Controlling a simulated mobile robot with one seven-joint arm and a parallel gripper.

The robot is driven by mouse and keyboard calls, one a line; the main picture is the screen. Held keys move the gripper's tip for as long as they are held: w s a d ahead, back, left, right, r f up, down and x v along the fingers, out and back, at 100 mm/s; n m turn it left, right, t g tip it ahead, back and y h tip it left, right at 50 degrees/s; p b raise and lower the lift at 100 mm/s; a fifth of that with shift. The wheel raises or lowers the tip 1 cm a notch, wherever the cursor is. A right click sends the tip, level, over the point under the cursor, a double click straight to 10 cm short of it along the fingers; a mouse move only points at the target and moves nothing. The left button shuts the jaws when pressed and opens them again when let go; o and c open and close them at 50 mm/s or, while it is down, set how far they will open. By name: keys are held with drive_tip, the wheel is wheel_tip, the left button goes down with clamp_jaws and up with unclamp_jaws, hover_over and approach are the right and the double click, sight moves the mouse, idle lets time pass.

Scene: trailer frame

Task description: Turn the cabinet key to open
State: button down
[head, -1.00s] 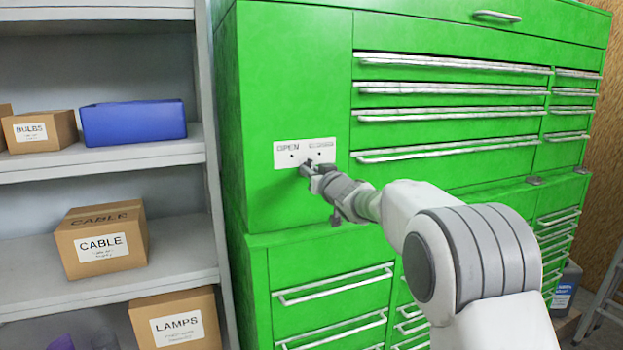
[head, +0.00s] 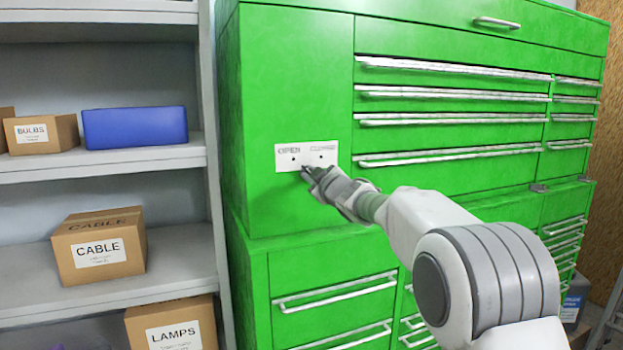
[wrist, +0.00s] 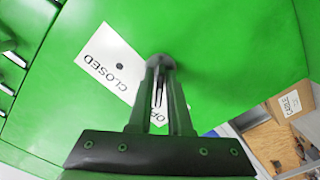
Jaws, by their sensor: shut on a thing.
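The green cabinet (head: 290,205) carries a white plate (head: 307,155) with OPEN at its left and CLOSED at its right, a dark dot under each word. My gripper (head: 308,173) is at the plate's lower edge, below and between the two dots. In the wrist view my gripper (wrist: 160,75) is shut on the key (wrist: 160,61), of which only a dark rounded end shows at the fingertips. The fingers hide the rest of the key and part of the word OPEN. How far the key is turned I cannot tell.
Silver-handled drawers (head: 455,120) fill the cabinet's right side. A grey shelf (head: 190,240) at the left holds a blue bin (head: 135,127) and cardboard boxes, among them one marked CABLE (head: 98,250). My arm crosses the lower right.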

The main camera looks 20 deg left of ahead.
drive_tip(key=shift+n, duration=0.3)
drive_tip(key=c, duration=1)
unclamp_jaws()
drive_tip(key=shift+o, duration=0.2)
drive_tip(key=b+v, duration=0.3)
drive_tip(key=v, duration=1.4)
drive_tip(key=shift+s+d, duration=0.15)
